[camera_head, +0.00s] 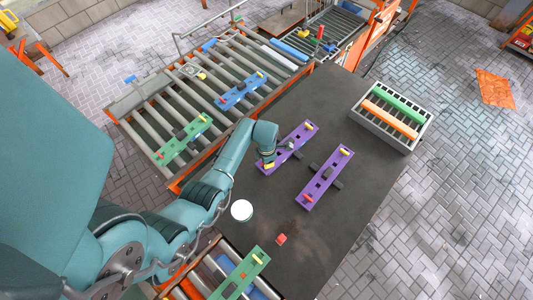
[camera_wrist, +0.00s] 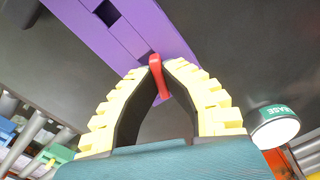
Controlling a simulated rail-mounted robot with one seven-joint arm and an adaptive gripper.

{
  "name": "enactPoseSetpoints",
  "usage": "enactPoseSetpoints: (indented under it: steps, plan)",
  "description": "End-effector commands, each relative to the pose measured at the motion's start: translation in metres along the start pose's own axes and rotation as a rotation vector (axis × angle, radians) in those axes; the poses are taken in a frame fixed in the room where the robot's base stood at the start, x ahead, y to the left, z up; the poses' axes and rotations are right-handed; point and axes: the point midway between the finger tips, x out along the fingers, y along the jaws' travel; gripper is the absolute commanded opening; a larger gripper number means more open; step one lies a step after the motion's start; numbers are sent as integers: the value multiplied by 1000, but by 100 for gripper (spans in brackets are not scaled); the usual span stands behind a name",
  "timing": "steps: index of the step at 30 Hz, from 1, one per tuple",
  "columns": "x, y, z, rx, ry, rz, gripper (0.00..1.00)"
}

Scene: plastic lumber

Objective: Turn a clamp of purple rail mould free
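Two purple rail moulds lie on the dark table in the head view: a left one (camera_head: 293,142) and a right one (camera_head: 323,181). The left mould has a yellow clamp (camera_head: 309,126) at its far end. My gripper (camera_head: 268,164) is at its near end and hides the clamp there. In the wrist view, the purple mould (camera_wrist: 120,30) passes behind my yellow-padded fingertips (camera_wrist: 161,66). A red clamp handle (camera_wrist: 158,76) stands between the fingertips, which appear closed on it. The right mould has a yellow clamp (camera_head: 345,151) far and a red clamp (camera_head: 307,197) near.
A white-topped can (camera_head: 241,210) stands near my arm; its green label shows in the wrist view (camera_wrist: 275,112). A small red block (camera_head: 281,239) lies on the table. A crate (camera_head: 412,138) holds green and orange bars. A roller conveyor (camera_head: 160,124) bears green and blue moulds.

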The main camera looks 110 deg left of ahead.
Motion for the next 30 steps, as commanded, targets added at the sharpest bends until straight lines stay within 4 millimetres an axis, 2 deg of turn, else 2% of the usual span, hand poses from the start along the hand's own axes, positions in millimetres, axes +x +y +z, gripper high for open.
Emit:
enactPoseSetpoints:
  steps: [6, 15, 30]
  plan:
    - [1, -1, -1, -183, 3, -2, 0]
    - [1, -1, -1, -354, 2, -1, 0]
    - [2, -1, -1, -424, 3, -1, 0]
